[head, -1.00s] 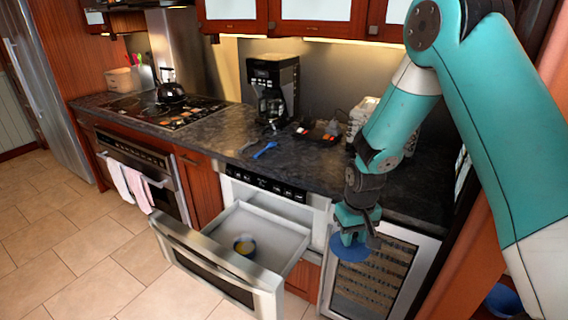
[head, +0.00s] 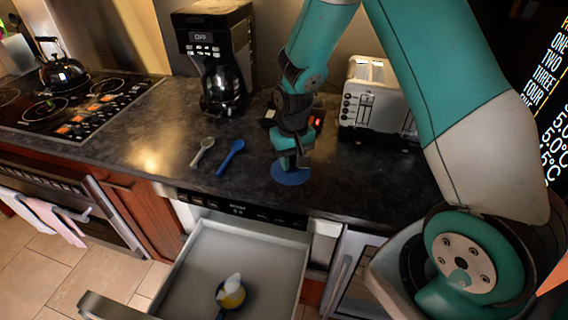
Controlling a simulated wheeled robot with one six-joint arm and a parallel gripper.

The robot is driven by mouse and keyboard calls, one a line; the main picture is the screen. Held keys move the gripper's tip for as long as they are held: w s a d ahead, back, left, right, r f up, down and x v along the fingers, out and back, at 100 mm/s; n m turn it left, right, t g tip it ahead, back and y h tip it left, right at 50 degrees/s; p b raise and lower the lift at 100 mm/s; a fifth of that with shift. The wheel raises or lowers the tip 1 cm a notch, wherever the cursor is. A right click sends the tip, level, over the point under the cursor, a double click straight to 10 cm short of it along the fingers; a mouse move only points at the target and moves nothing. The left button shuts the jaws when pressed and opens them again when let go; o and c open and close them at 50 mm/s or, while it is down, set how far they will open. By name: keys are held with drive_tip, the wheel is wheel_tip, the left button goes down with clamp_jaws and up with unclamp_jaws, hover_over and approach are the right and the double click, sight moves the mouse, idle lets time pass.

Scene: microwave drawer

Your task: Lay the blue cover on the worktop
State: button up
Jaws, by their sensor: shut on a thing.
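The blue cover (head: 291,176) is a flat round disc at the worktop (head: 130,142), right of the blue spoon. My gripper (head: 292,160) is directly above it and shut on it. The cover looks to be on or just above the dark stone surface; I cannot tell whether it touches. The gripper hides the middle of the cover.
A grey spoon (head: 203,150) and a blue spoon (head: 231,157) lie left of the cover. A coffee maker (head: 216,60) and a toaster (head: 368,97) stand behind. The open drawer (head: 190,275) below holds a small bowl (head: 231,294) with yellow and white contents.

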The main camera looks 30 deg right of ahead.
drive_tip(key=w+r+m+b, duration=0.1)
drive_tip(key=r+m, duration=0.1)
drive_tip(key=m, duration=0.1)
drive_tip(key=w+d+r+m+b, duration=0.1)
drive_tip(key=r+m, duration=0.1)
drive_tip(key=m, duration=0.2)
drive_tip(key=w+r+m+b, duration=0.2)
drive_tip(key=m, duration=0.2)
drive_tip(key=shift+d, duration=0.2)
wheel_tip(320, 180, up, 8)
drive_tip(key=d+f+m+b, duration=0.1)
drive_tip(key=d+m+b, duration=0.15)
drive_tip(key=m, duration=0.85)
drive_tip(key=f+p, duration=0.1)
drive_tip(key=f, duration=0.5)
drive_tip(key=f+p, duration=0.1)
drive_tip(key=f, duration=0.5)
drive_tip(key=a+f, duration=0.1)
drive_tip(key=f, duration=0.6)
drive_tip(key=shift+p, duration=0.4)
drive_tip(key=shift+f, duration=0.2)
drive_tip(key=o, duration=0.9)
drive_tip(key=shift+d, duration=0.1)
drive_tip(key=shift+r, duration=0.1)
